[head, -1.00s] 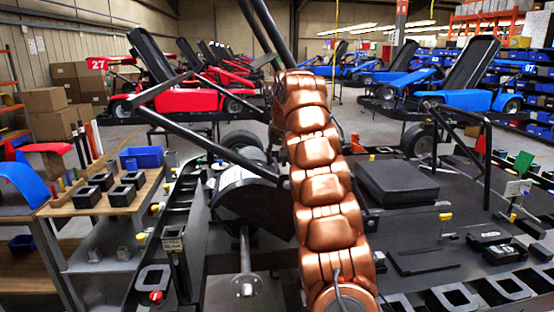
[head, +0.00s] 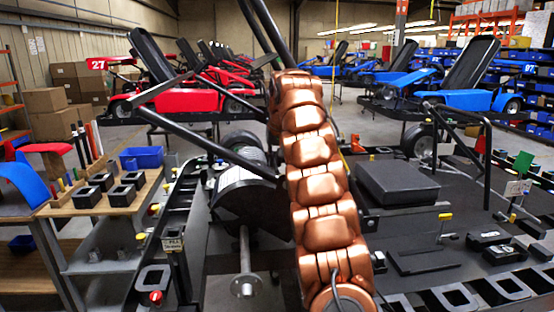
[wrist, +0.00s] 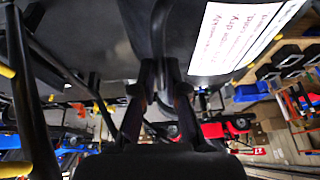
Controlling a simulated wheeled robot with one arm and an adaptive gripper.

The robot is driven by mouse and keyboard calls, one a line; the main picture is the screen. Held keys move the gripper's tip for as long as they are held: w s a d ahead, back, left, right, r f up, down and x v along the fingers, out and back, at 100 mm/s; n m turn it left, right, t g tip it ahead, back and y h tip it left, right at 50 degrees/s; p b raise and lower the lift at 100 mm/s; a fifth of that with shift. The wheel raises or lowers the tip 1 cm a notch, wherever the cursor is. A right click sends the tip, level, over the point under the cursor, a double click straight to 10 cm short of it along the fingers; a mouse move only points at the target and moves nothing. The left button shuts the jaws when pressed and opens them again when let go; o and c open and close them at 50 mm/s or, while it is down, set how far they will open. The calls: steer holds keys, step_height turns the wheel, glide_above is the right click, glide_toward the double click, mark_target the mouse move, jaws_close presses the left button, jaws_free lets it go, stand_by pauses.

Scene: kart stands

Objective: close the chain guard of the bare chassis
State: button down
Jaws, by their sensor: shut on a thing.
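The bare chassis (head: 190,215) is a dark frame in the middle of the head view. Its chain guard (head: 235,205) is a rounded black cover with a pale top, left of my copper arm. In the wrist view, the guard is a large dark panel (wrist: 110,35) across the top, with a white printed label (wrist: 240,35). My gripper (wrist: 160,75) shows there, its two dark fingers close together around a thin black bar, the guard's handle (wrist: 160,32). My arm hides the gripper in the head view. How far the guard stands open I cannot tell.
A flat black box (head: 398,183) sits right of my arm. Black tubes slant above the guard, and an axle with a round hub (head: 246,285) stands in front. A wooden bench (head: 110,200) with black trays is at left. Red and blue karts stand behind.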

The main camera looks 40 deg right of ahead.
steer(key=shift+w+a+f+g+h, duration=0.15)
steer(key=shift+w+a+g+h, duration=0.1)
steer(key=shift+w+a, duration=0.35)
steer(key=shift+w+a+f+g+h, duration=0.15)
steer(key=shift+w+a+h, duration=0.15)
steer(key=shift+a, duration=0.35)
steer(key=c, duration=1.2)
jaws_free()
steer(key=shift+d, duration=0.1)
